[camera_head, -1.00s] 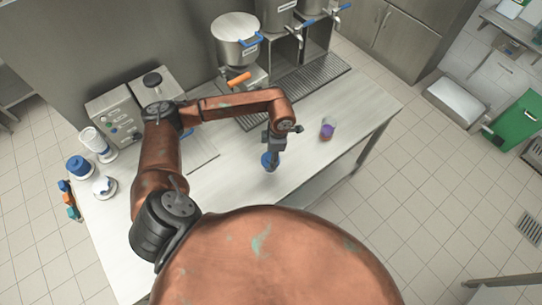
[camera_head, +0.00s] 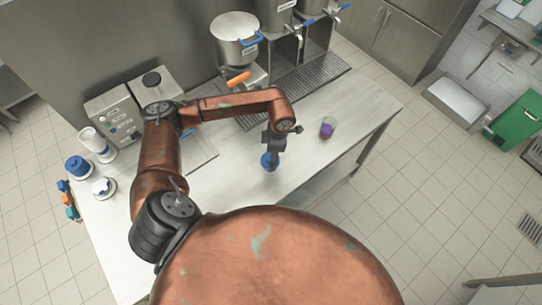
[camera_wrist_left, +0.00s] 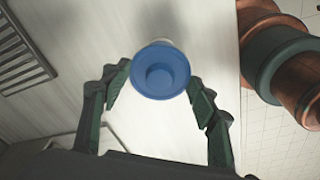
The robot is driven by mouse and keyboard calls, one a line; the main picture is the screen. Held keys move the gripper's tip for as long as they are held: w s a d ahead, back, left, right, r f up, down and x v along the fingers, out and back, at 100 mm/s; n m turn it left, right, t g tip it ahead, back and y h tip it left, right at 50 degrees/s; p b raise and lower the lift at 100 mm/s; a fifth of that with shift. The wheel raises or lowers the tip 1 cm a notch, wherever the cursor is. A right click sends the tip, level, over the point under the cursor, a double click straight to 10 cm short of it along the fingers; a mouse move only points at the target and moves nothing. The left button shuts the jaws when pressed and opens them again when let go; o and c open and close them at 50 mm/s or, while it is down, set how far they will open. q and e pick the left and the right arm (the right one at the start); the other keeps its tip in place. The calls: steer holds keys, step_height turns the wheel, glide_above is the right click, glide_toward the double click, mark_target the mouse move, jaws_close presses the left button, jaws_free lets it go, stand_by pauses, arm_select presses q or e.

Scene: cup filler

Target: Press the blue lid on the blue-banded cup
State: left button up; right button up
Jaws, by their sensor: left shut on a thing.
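The blue lid (camera_wrist_left: 160,84) is round with a recessed middle and sits between the fingertips of my left gripper (camera_wrist_left: 160,80). In the head view my left gripper (camera_head: 271,156) is shut on the lid (camera_head: 267,160), low over the front part of the table. A small pale edge (camera_wrist_left: 161,42) shows just behind the lid in the wrist view, perhaps the cup. The cup's blue band is hidden, and I cannot tell whether the lid is seated. My right gripper is not in view.
A cup with purple on it (camera_head: 327,130) stands to the right on the metal table (camera_head: 350,100). Stacked cups (camera_head: 93,140) and blue lids (camera_head: 77,165) stand at the left end. A pot (camera_head: 236,45) and dispensers line the back. Bare table lies around the gripper.

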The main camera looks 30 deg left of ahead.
arm_select(q)
steer(key=shift+f, duration=0.2)
steer(key=o, duration=0.8)
steer(key=shift+c, duration=0.2)
step_height(320, 180, up, 12)
steer(key=d, duration=0.1)
steer(key=shift+w, duration=0.4)
steer(key=shift+d, duration=0.1)
